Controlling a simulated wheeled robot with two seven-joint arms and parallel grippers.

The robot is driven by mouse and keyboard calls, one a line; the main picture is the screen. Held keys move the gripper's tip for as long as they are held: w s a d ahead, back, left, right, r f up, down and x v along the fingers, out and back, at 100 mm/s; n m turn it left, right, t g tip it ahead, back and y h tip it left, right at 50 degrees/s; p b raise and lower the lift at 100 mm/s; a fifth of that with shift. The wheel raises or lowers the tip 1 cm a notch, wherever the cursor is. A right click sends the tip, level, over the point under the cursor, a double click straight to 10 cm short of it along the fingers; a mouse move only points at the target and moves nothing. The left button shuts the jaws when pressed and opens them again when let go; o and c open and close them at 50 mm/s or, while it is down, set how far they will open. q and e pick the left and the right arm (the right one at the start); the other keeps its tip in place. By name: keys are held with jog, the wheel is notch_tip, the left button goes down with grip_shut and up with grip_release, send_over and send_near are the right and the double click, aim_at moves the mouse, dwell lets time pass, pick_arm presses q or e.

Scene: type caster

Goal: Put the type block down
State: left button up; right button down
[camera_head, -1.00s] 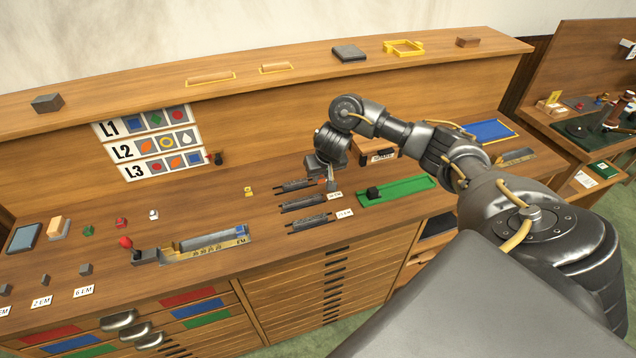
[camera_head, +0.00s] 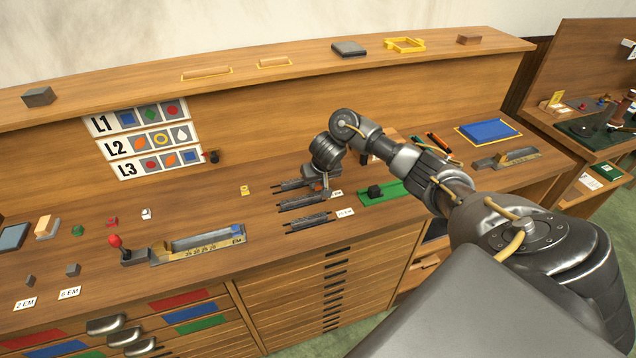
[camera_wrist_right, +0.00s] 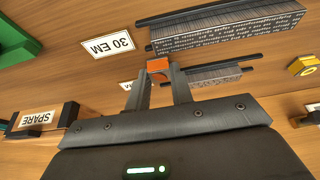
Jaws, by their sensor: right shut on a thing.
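My right gripper (camera_head: 322,196) is shut on a small orange type block (camera_wrist_right: 158,66), which shows between its fingertips (camera_wrist_right: 160,82) in the right wrist view. The gripper points down at the right ends of the back rack (camera_head: 290,185) and middle rack (camera_head: 303,203) of dark type lines. The front rack (camera_head: 309,222) lies clear of it. In the right wrist view the block is near a rack of type lines (camera_wrist_right: 225,32) and a 30 EM label (camera_wrist_right: 108,44). I cannot tell whether the block touches the surface. My left gripper is not in view.
A green tray (camera_head: 405,188) with a black block lies right of the racks, partly behind my arm. A SPARE box (camera_wrist_right: 40,118) shows in the right wrist view. A small yellow piece (camera_head: 244,190) lies left of the racks.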

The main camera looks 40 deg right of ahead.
jog(key=shift+f, duration=0.1)
jog(key=c, duration=1.2)
grip_release()
jog(key=shift+f, duration=0.1)
jog(key=shift+c, duration=0.2)
